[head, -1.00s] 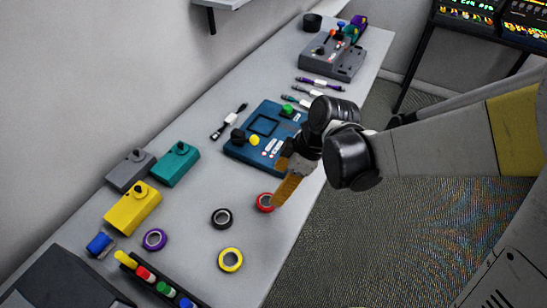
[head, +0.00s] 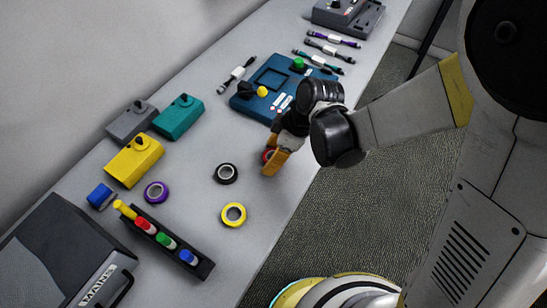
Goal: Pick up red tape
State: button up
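The red tape (head: 266,156) lies near the front edge of the grey table, right of the black tape. Only a small red part of it shows, as my gripper covers the rest. My gripper (head: 272,167) points down at the tape, with an orange finger right in front of it. The second finger is hidden, so I cannot tell how wide the gripper is or whether it touches the tape.
Black tape (head: 226,174), yellow tape (head: 233,214) and purple tape (head: 156,192) lie to the left. A blue control box (head: 262,103) stands just behind my gripper. A dark marker holder (head: 203,266) and yellow box (head: 134,160) are further left.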

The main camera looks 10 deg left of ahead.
jog(key=c, duration=0.7)
jog(key=shift+r, duration=0.1)
